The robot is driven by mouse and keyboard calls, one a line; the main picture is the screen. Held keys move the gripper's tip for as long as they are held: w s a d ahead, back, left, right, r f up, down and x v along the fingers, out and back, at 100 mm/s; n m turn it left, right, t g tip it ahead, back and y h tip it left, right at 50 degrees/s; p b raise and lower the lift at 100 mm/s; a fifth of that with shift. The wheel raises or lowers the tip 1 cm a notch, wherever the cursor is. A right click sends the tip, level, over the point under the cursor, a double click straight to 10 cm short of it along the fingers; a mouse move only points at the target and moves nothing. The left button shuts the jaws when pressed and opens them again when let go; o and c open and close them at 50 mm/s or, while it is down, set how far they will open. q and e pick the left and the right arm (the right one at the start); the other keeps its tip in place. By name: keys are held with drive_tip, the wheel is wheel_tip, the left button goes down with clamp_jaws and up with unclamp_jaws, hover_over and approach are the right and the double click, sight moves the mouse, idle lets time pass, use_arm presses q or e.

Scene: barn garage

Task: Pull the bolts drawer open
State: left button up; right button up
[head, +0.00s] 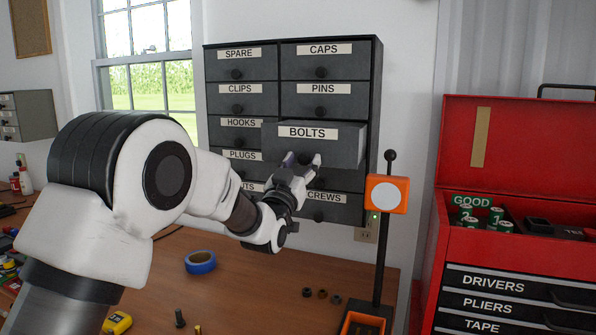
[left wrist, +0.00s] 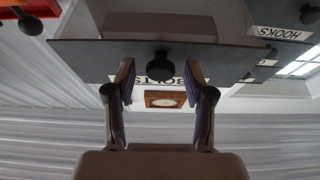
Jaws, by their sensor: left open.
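The bolts drawer (head: 347,146) sits in the right column of the dark wall cabinet (head: 377,100). Its front stands out past the other drawers, so it is partly open. My left gripper (head: 302,160) is at the lower part of this drawer front and hides its knob in the head view. In the left wrist view, the round black knob (left wrist: 161,68) shows between the two spread fingers of my left gripper (left wrist: 160,84). The fingers are open, one on each side, with gaps to the knob. My right gripper is not in view.
The other drawers around it look shut, such as pins (head: 345,104) and screws (head: 345,212). An orange device on a black post (head: 386,194) stands close to the right. A red tool chest (head: 455,150) is farther right. Blue tape (head: 200,262) lies on the workbench (head: 255,290).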

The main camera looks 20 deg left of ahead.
use_arm(q)
drive_tip(key=v, duration=1.1)
drive_tip(key=shift+s+f, duration=0.25)
drive_tip(key=shift+f, duration=0.05)
